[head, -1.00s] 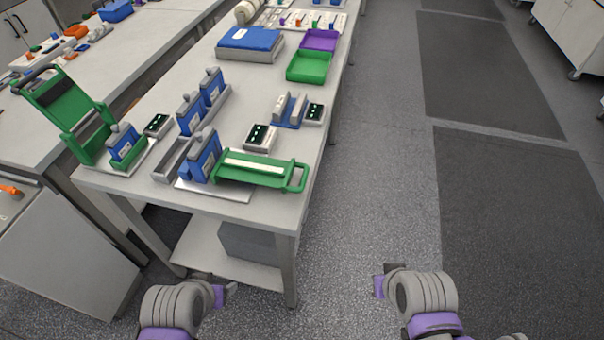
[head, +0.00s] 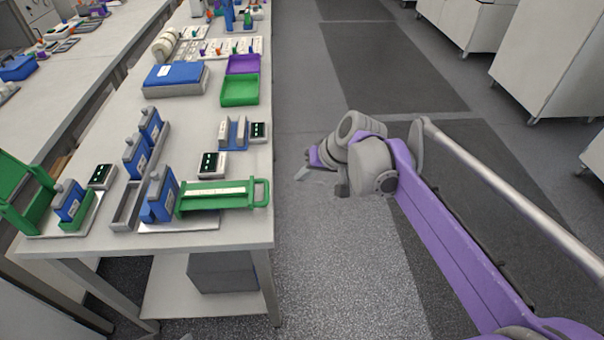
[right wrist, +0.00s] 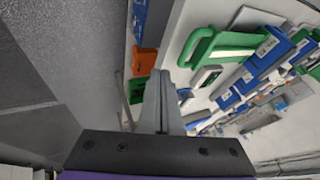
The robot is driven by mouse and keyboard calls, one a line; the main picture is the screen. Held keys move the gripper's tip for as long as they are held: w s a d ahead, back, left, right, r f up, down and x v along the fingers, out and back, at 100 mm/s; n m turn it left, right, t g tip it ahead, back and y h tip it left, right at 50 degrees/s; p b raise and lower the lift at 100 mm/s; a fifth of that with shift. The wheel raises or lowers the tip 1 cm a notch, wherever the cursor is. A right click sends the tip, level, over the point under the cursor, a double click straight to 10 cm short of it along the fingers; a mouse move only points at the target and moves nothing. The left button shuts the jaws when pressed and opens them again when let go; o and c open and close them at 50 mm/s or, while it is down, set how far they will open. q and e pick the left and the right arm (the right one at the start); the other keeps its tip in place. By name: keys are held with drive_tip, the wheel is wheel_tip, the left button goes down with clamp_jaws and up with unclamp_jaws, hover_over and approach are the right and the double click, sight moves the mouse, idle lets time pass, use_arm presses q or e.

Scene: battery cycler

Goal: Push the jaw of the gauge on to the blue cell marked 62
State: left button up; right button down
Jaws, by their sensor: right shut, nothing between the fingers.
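A green sliding gauge with a loop handle (head: 262,193) lies at the table's front right, its jaw end beside a blue cell (head: 160,190) on a metal plate. Other blue cells stand in a grey rack (head: 125,205) behind it, and one more (head: 68,200) is in a green lever fixture at left. The cell numbers are too small to read. My right gripper (head: 305,173) is shut and empty, off the table's right edge, apart from the gauge. In the right wrist view its fingers (right wrist: 160,78) are together, with the green handle (right wrist: 198,48) beyond them.
Small displays (head: 211,164) stand behind the gauge, near a blue cradle (head: 232,134). Green (head: 240,92) and purple trays lie farther back. A grey box (head: 222,272) is on the lower shelf. The aisle floor right of the table is clear.

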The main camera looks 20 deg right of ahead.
sight(267, 191)
drive_tip(key=w+a+f, duration=0.3)
drive_tip(key=a+f, duration=0.2)
drive_tip(key=shift+w+a+f, duration=0.3)
drive_tip(key=shift+w+a, duration=0.1)
drive_tip(key=a, duration=0.3)
drive_tip(key=shift+w, duration=0.45)
drive_tip(key=shift+d, duration=0.1)
